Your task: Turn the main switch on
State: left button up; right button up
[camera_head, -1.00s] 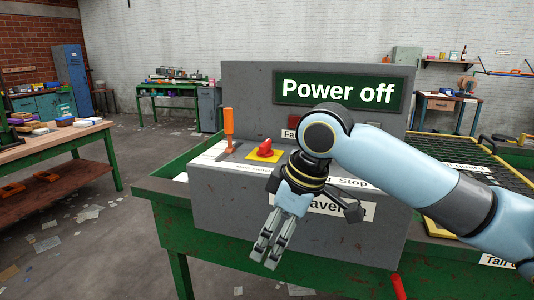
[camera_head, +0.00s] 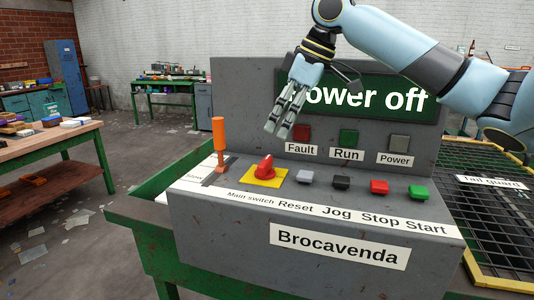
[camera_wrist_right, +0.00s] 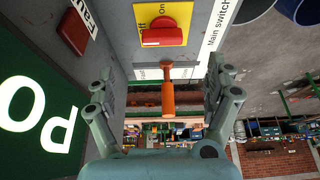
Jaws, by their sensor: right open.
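The main switch (camera_head: 265,168) is a red rotary knob on a yellow plate (camera_head: 276,179), on the sloped top of a grey control box, behind the printed words "Main switch". It also shows at the top of the right wrist view (camera_wrist_right: 160,36), with "On" printed on the plate. The sign (camera_head: 400,100) above reads "Power off". My right gripper (camera_head: 276,132) is open and empty, fingers pointing down, above and apart from the knob. In the wrist view its two fingers stand wide apart, with the orange lever (camera_wrist_right: 168,95) seen between them. My left gripper is not in view.
The orange lever (camera_head: 219,140) stands upright left of the knob. To the right are grey Reset (camera_head: 304,177), black Jog (camera_head: 341,182), red Stop (camera_head: 379,187) and green Start (camera_head: 418,193) buttons. Lamps line the upright panel. A mesh guard (camera_head: 480,200) lies at the right.

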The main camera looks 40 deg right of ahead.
send_over(267, 160)
jog(key=s, duration=0.2)
jog(key=f, duration=0.4)
jog(key=shift+d+f, duration=0.15)
jog(key=shift+d, duration=0.05)
jog(key=x, duration=0.4)
jog(key=shift+d+f+p, duration=0.15)
jog(key=shift+p, duration=0.15)
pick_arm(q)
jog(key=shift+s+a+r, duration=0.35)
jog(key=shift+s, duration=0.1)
pick_arm(e)
jog(key=shift+w+f, duration=0.2)
jog(key=shift+f, duration=0.35)
